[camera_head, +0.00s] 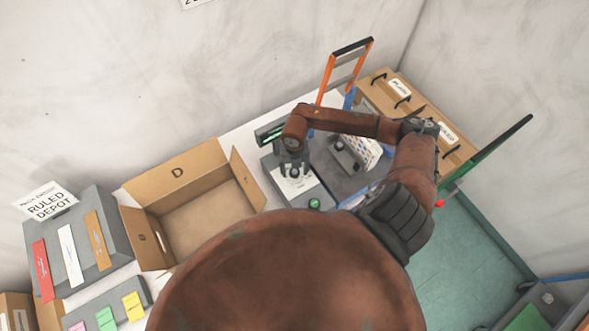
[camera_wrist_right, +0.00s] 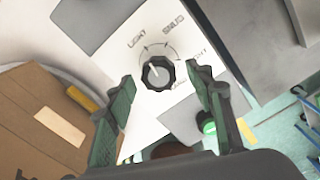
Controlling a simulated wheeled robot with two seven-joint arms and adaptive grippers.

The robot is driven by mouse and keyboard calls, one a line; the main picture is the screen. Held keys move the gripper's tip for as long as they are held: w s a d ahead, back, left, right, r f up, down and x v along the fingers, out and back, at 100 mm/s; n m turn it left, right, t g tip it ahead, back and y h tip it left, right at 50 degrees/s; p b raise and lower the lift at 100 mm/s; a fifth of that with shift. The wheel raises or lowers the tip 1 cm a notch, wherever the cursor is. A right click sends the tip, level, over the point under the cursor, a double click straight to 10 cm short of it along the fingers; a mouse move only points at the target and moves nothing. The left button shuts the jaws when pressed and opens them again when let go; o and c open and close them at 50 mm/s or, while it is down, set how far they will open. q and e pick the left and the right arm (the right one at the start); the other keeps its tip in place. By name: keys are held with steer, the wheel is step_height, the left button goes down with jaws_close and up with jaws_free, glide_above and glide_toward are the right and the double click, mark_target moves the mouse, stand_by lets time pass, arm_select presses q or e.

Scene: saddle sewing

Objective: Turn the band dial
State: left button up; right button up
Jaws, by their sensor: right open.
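My right gripper (camera_wrist_right: 162,80) is open, with one finger on each side of the dial in that view; I see gaps between fingers and knob. In the head view my right gripper (camera_head: 293,165) is over the panel (camera_head: 296,193), covering much of the dial. My left gripper is not in view.
A green button (camera_head: 314,203) is close to the panel. An open cardboard box (camera_head: 205,210) marked D stands to the left. A grey machine block and an orange-framed rack (camera_head: 325,77) stand behind and to the right.

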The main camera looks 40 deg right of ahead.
steer(key=shift+f, duration=0.1)
steer(key=c, duration=1.2)
steer(key=shift+o, duration=0.2)
steer(key=shift+f+n+b, duration=0.2)
steer(key=shift+n+b, duration=0.5)
steer(key=shift+b, duration=0.35)
steer(key=shift+r+n+b, duration=0.15)
steer(key=shift+n+b, duration=0.2)
steer(key=shift+n, duration=0.05)
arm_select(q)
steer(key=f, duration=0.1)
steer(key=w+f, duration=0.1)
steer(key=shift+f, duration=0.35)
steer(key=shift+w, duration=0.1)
arm_select(e)
steer(key=o, duration=1.2)
steer(key=shift+c, duration=0.2)
